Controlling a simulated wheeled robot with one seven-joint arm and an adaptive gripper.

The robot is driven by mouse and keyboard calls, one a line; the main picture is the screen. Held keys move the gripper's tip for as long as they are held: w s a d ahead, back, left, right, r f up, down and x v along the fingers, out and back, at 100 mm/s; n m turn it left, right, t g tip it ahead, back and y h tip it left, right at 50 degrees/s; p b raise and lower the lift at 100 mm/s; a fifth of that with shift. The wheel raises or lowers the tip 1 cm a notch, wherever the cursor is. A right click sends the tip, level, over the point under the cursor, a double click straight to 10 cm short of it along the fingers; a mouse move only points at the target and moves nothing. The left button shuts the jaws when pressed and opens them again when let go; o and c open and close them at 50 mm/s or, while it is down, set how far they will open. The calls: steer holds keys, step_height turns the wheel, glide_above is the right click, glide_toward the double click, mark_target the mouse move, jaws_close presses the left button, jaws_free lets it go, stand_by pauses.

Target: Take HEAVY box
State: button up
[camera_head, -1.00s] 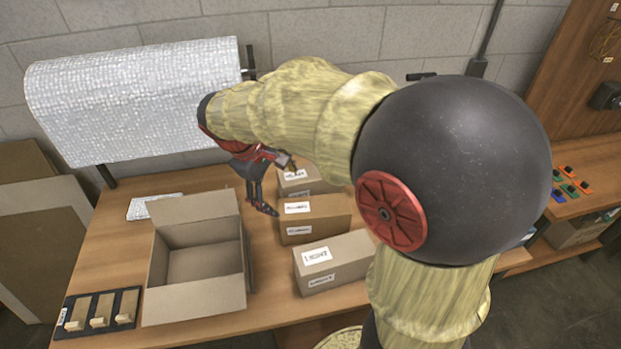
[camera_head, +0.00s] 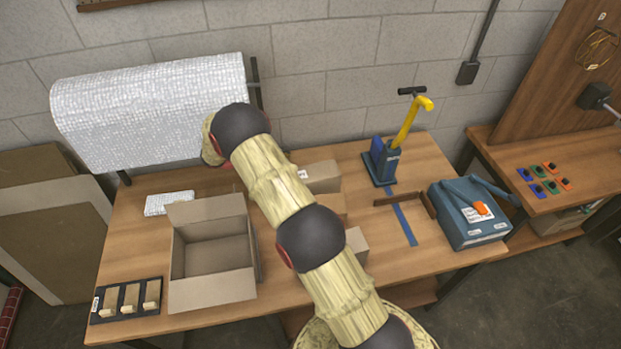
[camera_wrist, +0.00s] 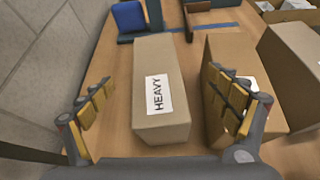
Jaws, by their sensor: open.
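The HEAVY box (camera_wrist: 162,66) is a long tan carton with a white label reading HEAVY, lying on the table in the wrist view. In the head view its far end (camera_head: 322,176) shows behind my arm. My gripper (camera_wrist: 168,105) is open, with one finger on either side of the box in the picture. The right finger overlaps the neighbouring carton (camera_wrist: 231,54). I cannot tell whether the fingers touch the box or how far above it they are. In the head view the gripper is hidden behind my arm.
An open empty carton (camera_head: 180,262) stands at left on the table (camera_head: 130,225). More closed cartons (camera_head: 356,244) lie beside the HEAVY box, partly hidden by my arm. A blue stand with a yellow handle (camera_head: 408,125) and a blue device (camera_head: 470,235) are at right. A bubble-wrap roll (camera_head: 150,110) hangs behind.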

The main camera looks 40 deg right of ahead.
mark_target(307, 173)
steer(key=f, duration=0.1)
steer(key=d+f+n+p, duration=0.1)
steer(key=f+h, duration=0.1)
steer(key=shift+w+d+f+p, duration=0.15)
steer(key=shift+w+d+p, duration=0.15)
steer(key=shift+d, duration=0.05)
steer(key=shift+p+x, duration=0.65)
steer(key=shift+x, duration=3.25)
steer(key=shift+s+a+f, duration=0.1)
steer(key=shift+a+f, duration=0.1)
steer(key=shift+c, duration=0.7)
steer(key=c, duration=1.9)
steer(key=shift+r, duration=0.1)
steer(key=shift+c, duration=0.6)
